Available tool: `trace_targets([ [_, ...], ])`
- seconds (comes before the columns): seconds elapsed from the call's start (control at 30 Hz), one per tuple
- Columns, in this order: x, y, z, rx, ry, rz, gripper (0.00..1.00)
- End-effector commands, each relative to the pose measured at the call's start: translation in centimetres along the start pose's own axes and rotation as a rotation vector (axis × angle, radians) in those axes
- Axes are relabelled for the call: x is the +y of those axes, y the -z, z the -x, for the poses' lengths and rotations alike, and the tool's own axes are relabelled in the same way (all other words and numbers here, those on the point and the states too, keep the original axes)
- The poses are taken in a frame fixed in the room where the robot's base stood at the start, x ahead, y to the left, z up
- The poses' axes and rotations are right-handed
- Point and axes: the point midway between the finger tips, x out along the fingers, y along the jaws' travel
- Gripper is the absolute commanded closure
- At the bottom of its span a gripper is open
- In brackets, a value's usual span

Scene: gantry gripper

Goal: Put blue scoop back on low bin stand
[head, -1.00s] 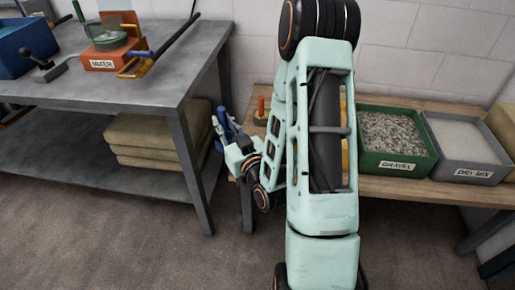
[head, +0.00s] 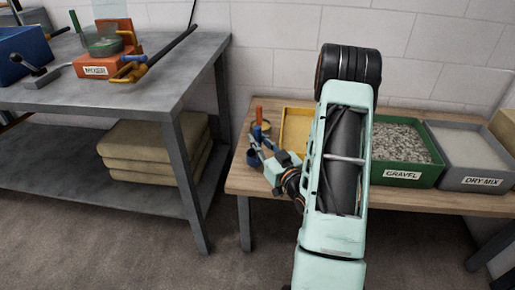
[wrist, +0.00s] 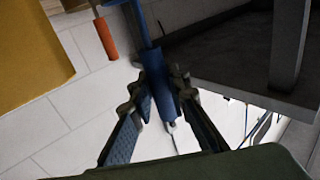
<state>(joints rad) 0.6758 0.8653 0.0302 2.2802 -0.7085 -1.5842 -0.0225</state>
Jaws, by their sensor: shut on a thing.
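My gripper (head: 262,150) is shut on the blue scoop (wrist: 157,82). In the wrist view the blue handle lies between the two fingers (wrist: 158,100), and the scoop's far end runs out of the top of the picture. In the head view the gripper is over the left end of the low bin stand (head: 243,181), a wooden bench. The scoop (head: 253,158) shows there as a small blue shape at the fingers. I cannot tell whether it touches the stand.
An orange-handled tool (head: 260,117) stands upright just behind the gripper. A yellow bin (head: 296,130) is to its right, partly behind my arm. Green gravel (head: 403,174) and grey dry mix (head: 470,178) bins stand further right. A grey workbench (head: 150,90) is at left.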

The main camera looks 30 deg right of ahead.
Motion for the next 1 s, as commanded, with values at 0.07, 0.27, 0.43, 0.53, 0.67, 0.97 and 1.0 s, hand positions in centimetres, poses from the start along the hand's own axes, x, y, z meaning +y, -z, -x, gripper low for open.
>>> trace_targets([
  [0.07, -0.2, -2.0, 0.1, -0.003, 0.003, -0.003, 1.0],
  [0.27, -0.2, -2.4, 0.1, 0.001, 0.003, 0.0, 1.0],
  [0.43, -0.2, -2.5, 0.1, 0.0, 0.003, 0.0, 1.0],
  [0.53, -0.2, -2.9, 0.1, 0.0, 0.003, 0.0, 1.0],
  [0.67, -0.2, -2.7, 0.1, -0.001, 0.003, -0.001, 0.7],
  [0.97, -0.2, -2.7, 0.1, -0.001, 0.003, -0.001, 0.67],
  [1.0, -0.2, -2.6, 0.1, -0.001, 0.003, -0.001, 0.67],
])
